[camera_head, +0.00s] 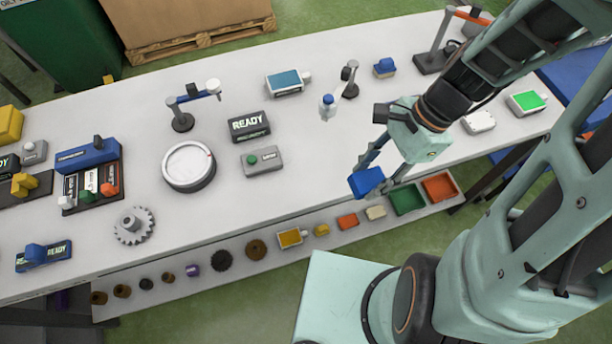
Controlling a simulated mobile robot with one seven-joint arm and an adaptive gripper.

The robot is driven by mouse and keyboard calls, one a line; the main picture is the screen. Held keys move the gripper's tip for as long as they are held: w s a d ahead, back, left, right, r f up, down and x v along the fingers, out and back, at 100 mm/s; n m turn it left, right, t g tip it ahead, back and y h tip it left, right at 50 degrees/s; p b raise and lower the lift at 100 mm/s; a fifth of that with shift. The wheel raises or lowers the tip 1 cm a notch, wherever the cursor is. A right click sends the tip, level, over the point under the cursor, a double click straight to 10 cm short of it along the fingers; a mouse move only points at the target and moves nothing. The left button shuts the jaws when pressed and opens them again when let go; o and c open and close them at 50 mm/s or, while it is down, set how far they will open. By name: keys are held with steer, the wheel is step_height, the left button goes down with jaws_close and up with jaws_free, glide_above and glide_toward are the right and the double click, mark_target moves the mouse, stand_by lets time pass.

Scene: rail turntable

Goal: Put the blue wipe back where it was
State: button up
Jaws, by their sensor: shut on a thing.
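The blue wipe (366,181) is a small blue block-like piece at the tip of my gripper (377,184). My gripper is shut on it, near the front edge of the white table (315,203). I cannot tell from this one view how high it is above the table. The fingers hide part of its right side.
A green tray (407,200) and an orange-red tray (439,187) are on the lower shelf. On the table are a white round turntable (189,166), a grey box with a green button (262,160), a READY sign (249,125), a small bottle (327,107) and a blue-screened device (288,82).

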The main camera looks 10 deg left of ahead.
steer(key=shift+a+f, duration=0.15)
steer(key=shift+a, duration=0.15)
steer(key=w+a+f+b, duration=0.1)
steer(key=w+a+f, duration=0.3)
steer(key=a, duration=0.2)
steer(key=b, duration=0.4)
glide_toward(310, 176)
steer(key=shift+s+a+f, duration=0.75)
steer(key=shift+w+a+f+b, duration=0.1)
steer(key=shift+f+b, duration=0.15)
steer(key=shift+b, duration=0.05)
steer(key=shift+w+a+f+b, duration=0.1)
steer(key=shift+a+f+b, duration=0.1)
steer(key=shift+f+b, duration=1.35)
steer(key=shift+f, duration=0.2)
steer(key=shift+f, duration=0.15)
steer(key=o, duration=1)
steer(key=shift+o, duration=0.2)
